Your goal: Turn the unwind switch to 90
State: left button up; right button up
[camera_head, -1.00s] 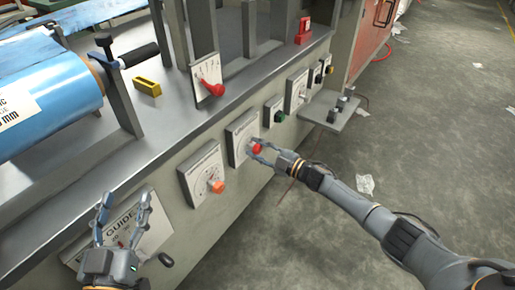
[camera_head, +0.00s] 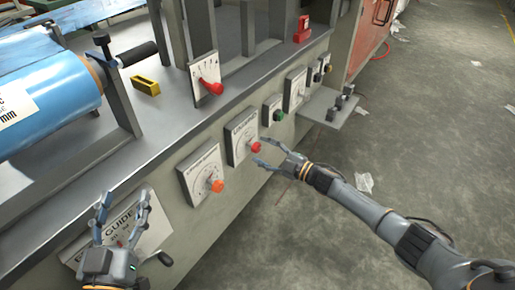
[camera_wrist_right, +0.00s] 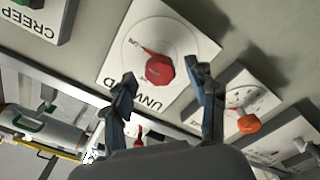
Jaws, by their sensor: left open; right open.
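The unwind switch is a red knob (camera_head: 254,147) on a white dial plate (camera_head: 238,130) on the machine's front. In the right wrist view, the red knob (camera_wrist_right: 160,70) sits on a plate with partly hidden "UNWIND" lettering, and its pointer aims to the upper left, by a small mark too blurred to read. My right gripper (camera_head: 261,152) is open just off the knob. Its fingers (camera_wrist_right: 164,82) show on either side below the knob in the wrist view, apparently not touching it. My left gripper (camera_head: 124,200) is open and empty before the "GUIDE" panel.
An orange knob (camera_head: 217,186) on its plate is left of the unwind switch. A green button (camera_head: 279,115) and more dials are to its right. A red lever (camera_head: 214,88) stands above on the ledge. A small shelf (camera_head: 328,108) juts out at right. The floor at right is open.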

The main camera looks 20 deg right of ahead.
jog(key=v, duration=0.9)
